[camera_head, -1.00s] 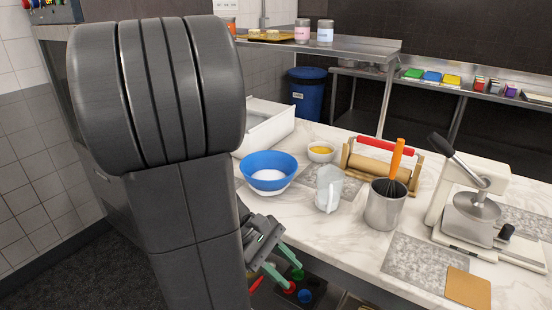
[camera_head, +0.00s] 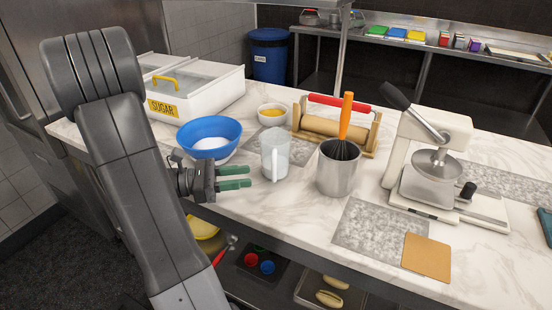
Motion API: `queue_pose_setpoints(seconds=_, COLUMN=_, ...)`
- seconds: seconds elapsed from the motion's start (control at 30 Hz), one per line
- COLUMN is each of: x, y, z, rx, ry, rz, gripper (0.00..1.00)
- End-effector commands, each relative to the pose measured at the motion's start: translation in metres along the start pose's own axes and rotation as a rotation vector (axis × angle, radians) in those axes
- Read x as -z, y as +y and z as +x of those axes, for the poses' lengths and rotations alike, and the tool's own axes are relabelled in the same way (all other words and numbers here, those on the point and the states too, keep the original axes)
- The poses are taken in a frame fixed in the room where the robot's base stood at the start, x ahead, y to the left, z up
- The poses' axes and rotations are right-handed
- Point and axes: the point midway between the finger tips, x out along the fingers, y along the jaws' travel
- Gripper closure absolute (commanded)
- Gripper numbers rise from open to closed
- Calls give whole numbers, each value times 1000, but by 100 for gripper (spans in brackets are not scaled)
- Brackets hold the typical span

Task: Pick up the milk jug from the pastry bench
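The milk jug (camera_head: 275,152) is a translucent whitish jug standing upright on the marble-topped pastry bench (camera_head: 290,205). Its handle faces the front edge of the bench. My gripper (camera_head: 250,177) is just left of the jug, at the bench's front side, with its green fingers pointing right toward the jug's lower part. The two fingers are apart with a gap between them, and nothing shows between them. I cannot tell whether a fingertip touches the jug.
A blue bowl (camera_head: 209,136) of white powder stands behind my gripper. A steel pot (camera_head: 337,170) with a whisk stands close right of the jug. A small yellow-filled bowl (camera_head: 272,114) and a rolling pin rack (camera_head: 335,128) are behind. A sugar bin (camera_head: 195,90) is back left.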

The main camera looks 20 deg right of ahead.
Motion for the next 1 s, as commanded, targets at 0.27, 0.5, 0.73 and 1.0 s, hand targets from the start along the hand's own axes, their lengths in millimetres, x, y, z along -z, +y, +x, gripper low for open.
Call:
queue_pose_setpoints(seconds=0.27, x=0, y=0, z=33, rx=2, ry=2, rz=0, gripper=66)
queue_pose_setpoints(seconds=0.5, x=-1, y=2, z=46, rx=3, ry=2, rz=1, gripper=66)
queue_pose_setpoints(seconds=0.73, x=-2, y=7, z=74, rx=5, ry=2, rz=0, gripper=66)
queue_pose_setpoints(seconds=1.0, x=-2, y=7, z=89, rx=1, ry=2, rz=0, gripper=66)
